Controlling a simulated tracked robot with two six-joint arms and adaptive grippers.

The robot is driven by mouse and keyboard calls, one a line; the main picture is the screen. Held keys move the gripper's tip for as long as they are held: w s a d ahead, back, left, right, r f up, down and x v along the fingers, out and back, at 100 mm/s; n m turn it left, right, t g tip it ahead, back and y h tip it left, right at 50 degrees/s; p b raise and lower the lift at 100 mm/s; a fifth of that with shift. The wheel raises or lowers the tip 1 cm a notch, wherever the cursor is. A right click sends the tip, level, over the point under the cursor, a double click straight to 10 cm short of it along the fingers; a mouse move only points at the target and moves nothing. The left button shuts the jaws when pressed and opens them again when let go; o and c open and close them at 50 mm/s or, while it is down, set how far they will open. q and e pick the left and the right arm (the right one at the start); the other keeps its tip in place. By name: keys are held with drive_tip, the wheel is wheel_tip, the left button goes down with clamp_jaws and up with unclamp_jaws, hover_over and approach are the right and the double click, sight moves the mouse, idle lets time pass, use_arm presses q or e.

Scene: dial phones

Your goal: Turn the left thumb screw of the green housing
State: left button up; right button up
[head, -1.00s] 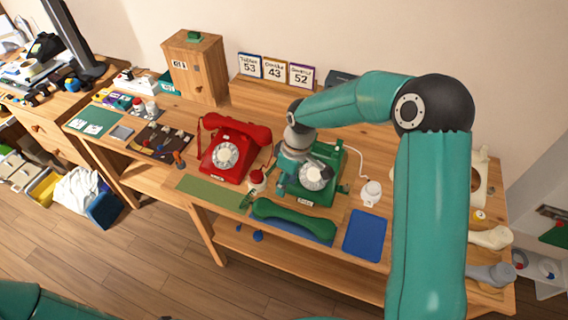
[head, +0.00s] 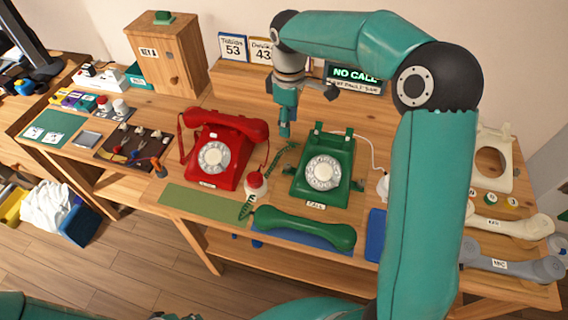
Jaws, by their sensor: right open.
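The green phone housing (head: 323,178), with a white dial, stands upright on the workbench, its handset off. A small dark knob (head: 357,185) shows low on its right side; a similar part at its left side (head: 293,171) is too small to make out clearly. My right gripper (head: 284,130) is open, seen pointing down, just left of and behind the green housing in the picture, apparently raised above the bench and clear of it. Nothing shows in its jaws. My left gripper is not visible.
The green handset (head: 304,227) lies in front of the housing. A cream phone shell (head: 493,160) and loose handsets are at right. The display (head: 355,77) at the back reads NO CALL.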

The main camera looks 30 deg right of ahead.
drive_tip(key=f, duration=0.1)
use_arm(q)
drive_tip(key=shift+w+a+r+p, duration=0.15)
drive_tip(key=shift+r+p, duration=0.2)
drive_tip(key=shift+p, duration=0.25)
use_arm(e)
approach(287, 165)
wheel_tip(287, 165, down, 9)
drive_tip(key=shift+f, duration=0.15)
clamp_jaws()
